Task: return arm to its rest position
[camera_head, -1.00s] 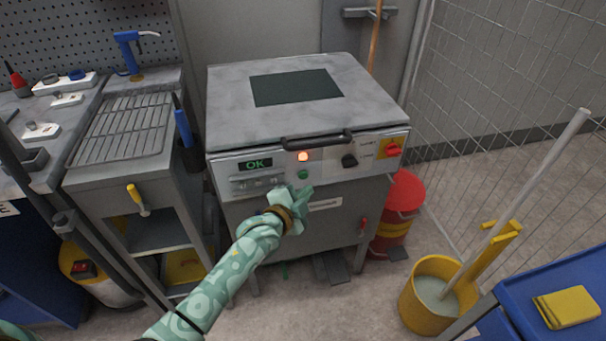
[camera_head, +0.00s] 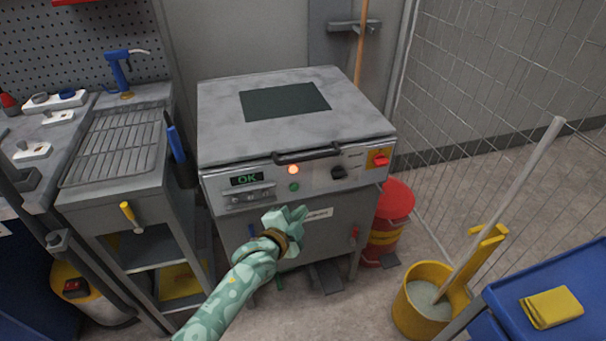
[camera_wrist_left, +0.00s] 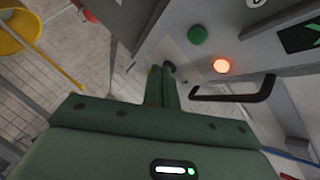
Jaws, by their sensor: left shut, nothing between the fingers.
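My left arm comes in from the bottom of the head view. Its pale green patterned gripper (camera_head: 290,216) is shut and empty, in front of the roller coater's (camera_head: 290,125) front panel and below its buttons. In the left wrist view the shut fingers (camera_wrist_left: 162,85) point toward the machine front, with the green button (camera_wrist_left: 198,34) and the lit orange lamp (camera_wrist_left: 221,66) near them. The coater's lid is down, and its display (camera_head: 247,179) reads OK. My right gripper is not in view.
A grey side table with a wire rack (camera_head: 115,147) stands to the left. A red bucket (camera_head: 388,215) stands right of the coater. A yellow mop bucket (camera_head: 420,308) and a blue cart (camera_head: 560,290) with a yellow cloth are at the lower right. A mesh fence closes the right side.

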